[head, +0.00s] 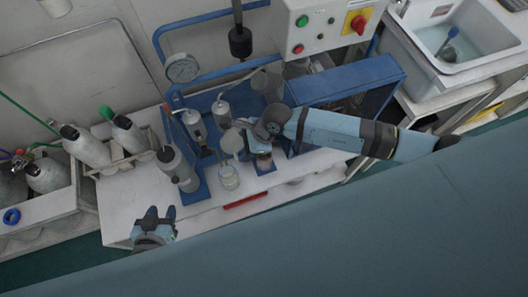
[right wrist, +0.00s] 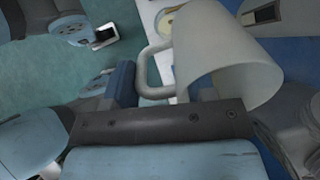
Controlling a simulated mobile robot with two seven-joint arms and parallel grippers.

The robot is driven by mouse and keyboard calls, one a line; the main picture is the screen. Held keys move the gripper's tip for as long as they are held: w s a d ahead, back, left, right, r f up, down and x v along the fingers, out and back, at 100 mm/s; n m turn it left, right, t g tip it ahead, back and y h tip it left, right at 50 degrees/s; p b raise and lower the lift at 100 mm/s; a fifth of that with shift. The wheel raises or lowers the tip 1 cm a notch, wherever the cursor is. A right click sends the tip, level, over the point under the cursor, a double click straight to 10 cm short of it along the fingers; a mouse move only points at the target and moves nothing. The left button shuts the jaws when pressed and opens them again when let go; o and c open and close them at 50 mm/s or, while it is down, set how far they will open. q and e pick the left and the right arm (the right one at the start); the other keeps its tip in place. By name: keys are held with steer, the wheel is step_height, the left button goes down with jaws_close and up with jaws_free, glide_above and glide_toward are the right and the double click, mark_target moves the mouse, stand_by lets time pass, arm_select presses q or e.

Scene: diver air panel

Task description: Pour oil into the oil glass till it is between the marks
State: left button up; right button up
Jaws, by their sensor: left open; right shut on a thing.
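My right gripper (head: 268,128) is shut on a pale jug, seen close in the right wrist view (right wrist: 215,55) with its handle (right wrist: 146,70) at the gripper. The jug (head: 232,141) shows beside the gripper in the head view, above the bench. The jug looks tilted; its contents and any stream are not visible. A small glass with a brownish content (head: 264,162), likely the oil glass, stands just below the right gripper on a blue base. Its marks and level are too small to read. My left gripper (head: 160,211) is open and empty at the bench's front left.
A clear jar (head: 229,178) stands on the bench beside a grey cylinder (head: 178,168). Blue piping with a gauge (head: 182,68) stands behind. A blue box (head: 350,82) is to the right. Gas bottles (head: 86,146) stand left. The bench's front left is clear.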

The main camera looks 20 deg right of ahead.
steer(key=a+h+p, duration=0.1)
steer(key=h+p, duration=0.1)
steer(key=a+r+h+p, duration=0.1)
steer(key=a+h+p, duration=0.1)
steer(key=shift+w+a+g+h+p, duration=0.1)
steer(key=shift+w+g+h+p, duration=0.05)
steer(key=shift+g+h+p, duration=0.15)
steer(key=h, duration=0.2)
step_height(320, 180, up, 6)
steer(key=p, duration=0.4)
glide_above(233, 149)
steer(key=s+a, duration=0.1)
steer(key=s, duration=0.1)
